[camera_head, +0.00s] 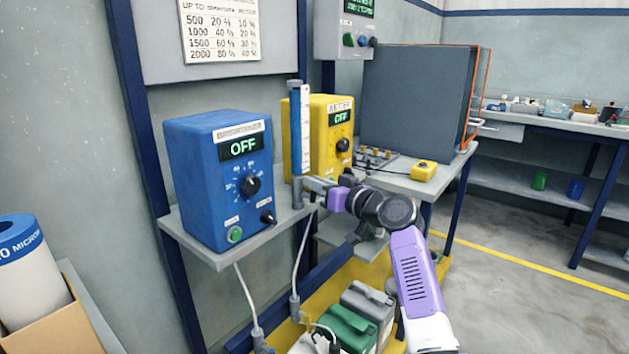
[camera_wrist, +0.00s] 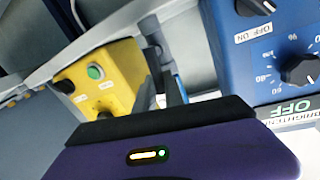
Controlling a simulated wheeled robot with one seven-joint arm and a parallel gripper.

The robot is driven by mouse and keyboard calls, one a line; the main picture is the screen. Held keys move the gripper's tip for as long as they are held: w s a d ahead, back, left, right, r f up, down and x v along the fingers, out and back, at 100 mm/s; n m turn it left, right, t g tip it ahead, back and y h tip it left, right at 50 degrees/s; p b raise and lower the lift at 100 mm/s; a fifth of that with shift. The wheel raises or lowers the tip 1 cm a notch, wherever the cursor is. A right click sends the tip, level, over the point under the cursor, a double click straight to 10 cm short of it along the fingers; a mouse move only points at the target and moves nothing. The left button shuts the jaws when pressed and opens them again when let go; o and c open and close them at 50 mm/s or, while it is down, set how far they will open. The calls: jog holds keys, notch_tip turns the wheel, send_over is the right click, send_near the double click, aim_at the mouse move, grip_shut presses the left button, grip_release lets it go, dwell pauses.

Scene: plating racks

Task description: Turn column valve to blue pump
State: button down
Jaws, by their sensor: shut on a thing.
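The blue pump (camera_head: 215,185) stands on the left of a grey shelf and its display reads OFF. The yellow pump (camera_head: 330,125) stands behind it to the right, also reading OFF. My gripper (camera_head: 318,187) is at the column's foot, shut on the column valve, which is mostly hidden by the fingers. In the wrist view, which is turned over, my gripper (camera_wrist: 168,88) points between the yellow pump (camera_wrist: 100,80) on the left and the blue pump (camera_wrist: 265,55) on the right. Which way the valve points cannot be told.
A large grey box (camera_head: 415,105) stands on the table at the back right, with a small yellow device (camera_head: 424,172) in front. Green and grey canisters (camera_head: 350,325) stand low under the shelf. White tubes (camera_head: 245,295) hang below it. The right-hand floor (camera_head: 520,270) is clear.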

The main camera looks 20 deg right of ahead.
jog(key=shift+w+d+f+m+g+y+p, duration=0.1)
jog(key=shift+w+d+f+m+g+p, duration=0.25)
jog(key=shift+m+p, duration=0.9)
jog(key=shift+w+d+f+m+g+y+p, duration=0.1)
jog(key=shift+w+d+f+m+g+p, duration=0.3)
jog(key=shift+m, duration=1.4)
jog(key=shift+w+d+f+m+g+y+p, duration=0.1)
jog(key=shift+d+f+m+g+p, duration=0.25)
jog(key=shift+m+p, duration=0.95)
jog(key=shift+d+r+m, duration=0.15)
jog(key=shift+m, duration=0.2)
jog(key=c, duration=1.4)
grip_release()
jog(key=shift+c, duration=0.2)
jog(key=shift+s, duration=0.1)
jog(key=p+v, duration=0.1)
jog(key=v, duration=0.6)
jog(key=shift+s+d, duration=0.2)
jog(key=shift+s, duration=0.05)
